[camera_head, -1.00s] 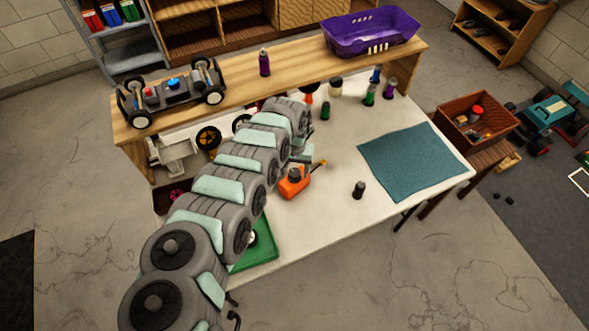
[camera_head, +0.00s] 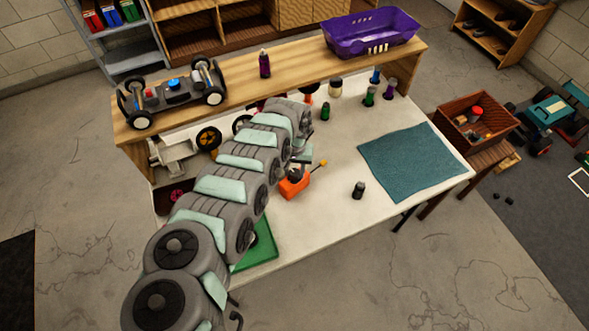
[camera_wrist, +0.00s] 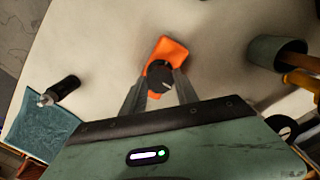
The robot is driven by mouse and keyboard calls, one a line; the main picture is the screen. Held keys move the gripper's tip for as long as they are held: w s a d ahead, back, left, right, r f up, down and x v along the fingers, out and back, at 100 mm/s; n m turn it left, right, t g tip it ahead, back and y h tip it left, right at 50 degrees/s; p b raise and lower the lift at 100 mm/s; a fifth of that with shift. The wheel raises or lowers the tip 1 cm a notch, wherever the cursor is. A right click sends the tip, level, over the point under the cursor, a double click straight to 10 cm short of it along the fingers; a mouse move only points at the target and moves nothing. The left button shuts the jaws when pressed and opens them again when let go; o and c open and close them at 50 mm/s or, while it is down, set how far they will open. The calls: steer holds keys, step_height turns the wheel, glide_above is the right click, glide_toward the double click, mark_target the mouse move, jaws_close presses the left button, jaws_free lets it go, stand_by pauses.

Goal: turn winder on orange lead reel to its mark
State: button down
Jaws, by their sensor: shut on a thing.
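The orange lead reel (camera_head: 293,187) stands on the white tabletop just beyond the end of my arm, right of the green mat. In the wrist view its orange body (camera_wrist: 172,47) shows beyond a round dark winder (camera_wrist: 159,74). My gripper (camera_wrist: 160,88) is shut on the winder, one finger on each side. In the head view my gripper (camera_head: 299,169) is at the top of the reel and partly hidden by my arm. I cannot make out the mark clearly. A yellow-tipped rod (camera_head: 321,163) shows right of the reel; its attachment is unclear.
A dark bottle (camera_head: 358,190) and a teal cloth (camera_head: 412,163) lie right of the reel. Several small bottles stand behind. A wooden shelf with a car chassis (camera_head: 172,92) and purple basket (camera_head: 370,32) runs along the back. The front tabletop is mostly clear.

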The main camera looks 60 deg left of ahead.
mark_target(295, 173)
steer(key=shift+r+n+p, duration=0.1)
steer(key=shift+n+p, duration=0.3)
steer(key=shift+p, duration=0.15)
steer(key=c, duration=0.9)
jaws_free()
step_height(295, 173, up, 11)
steer(key=b, duration=0.1)
steer(key=shift+f+b, duration=0.2)
steer(key=shift+b, duration=0.1)
